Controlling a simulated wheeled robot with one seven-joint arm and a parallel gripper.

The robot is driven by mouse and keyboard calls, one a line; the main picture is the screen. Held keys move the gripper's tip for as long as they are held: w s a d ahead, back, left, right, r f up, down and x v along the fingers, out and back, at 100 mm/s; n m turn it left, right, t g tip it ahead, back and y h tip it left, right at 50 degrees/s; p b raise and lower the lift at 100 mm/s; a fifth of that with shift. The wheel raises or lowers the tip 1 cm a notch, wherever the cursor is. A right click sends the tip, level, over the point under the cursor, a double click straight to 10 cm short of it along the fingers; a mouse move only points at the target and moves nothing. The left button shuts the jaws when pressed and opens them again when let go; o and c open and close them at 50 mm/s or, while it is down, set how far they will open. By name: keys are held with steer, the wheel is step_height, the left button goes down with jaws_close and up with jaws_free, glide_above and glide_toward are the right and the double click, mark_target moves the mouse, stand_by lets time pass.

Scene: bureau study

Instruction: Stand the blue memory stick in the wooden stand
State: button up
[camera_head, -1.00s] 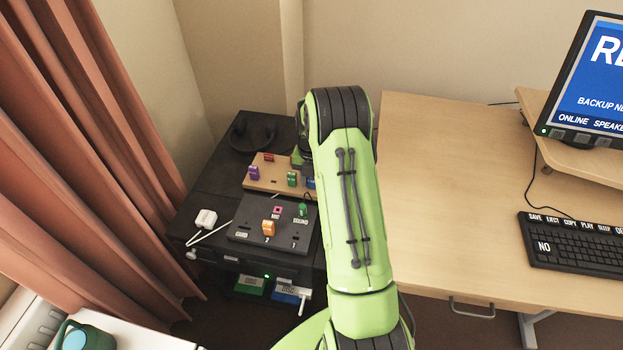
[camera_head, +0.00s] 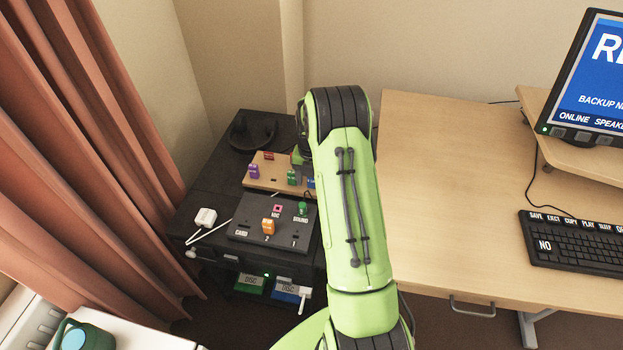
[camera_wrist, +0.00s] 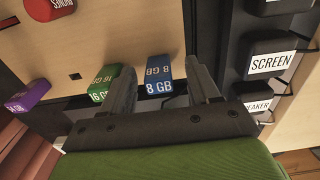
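The blue memory stick (camera_wrist: 158,76), marked 8 GB, stands at the edge of the wooden stand (camera_wrist: 105,45) in the wrist view. My gripper (camera_wrist: 163,90) is open, with one finger on each side of the blue stick and gaps visible between. In the head view a small part of the blue stick (camera_head: 311,184) shows at the right end of the wooden stand (camera_head: 265,187), beside my arm, which hides the rest. How deep the stick sits in the stand is hidden.
A green 16 GB stick (camera_wrist: 103,82) stands close left of my gripper, and a purple stick (camera_wrist: 28,95) further left. Black blocks, one labelled SCREEN (camera_wrist: 270,62), are at the right.

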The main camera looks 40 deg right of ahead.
step_height(320, 180, up, 16)
steer(key=p, duration=0.5)
steer(key=s+a+r+m+t+p, duration=0.1)
steer(key=s+a+r+m+p, duration=0.1)
steer(key=a+r+m, duration=0.3)
steer(key=s+a+r+m+t+p, duration=0.1)
steer(key=s+a+r+m, duration=0.15)
steer(key=r, duration=0.45)
steer(key=s+a+r+m+t+p, duration=0.2)
steer(key=s+a+r+m+p, duration=0.3)
steer(key=s+a+r+m, duration=0.7)
steer(key=s+a+m+t+p, duration=0.1)
steer(key=s+m, duration=0.6)
steer(key=s, duration=0.2)
steer(key=shift+a+f+t, duration=0.25)
steer(key=shift+t, duration=0.05)
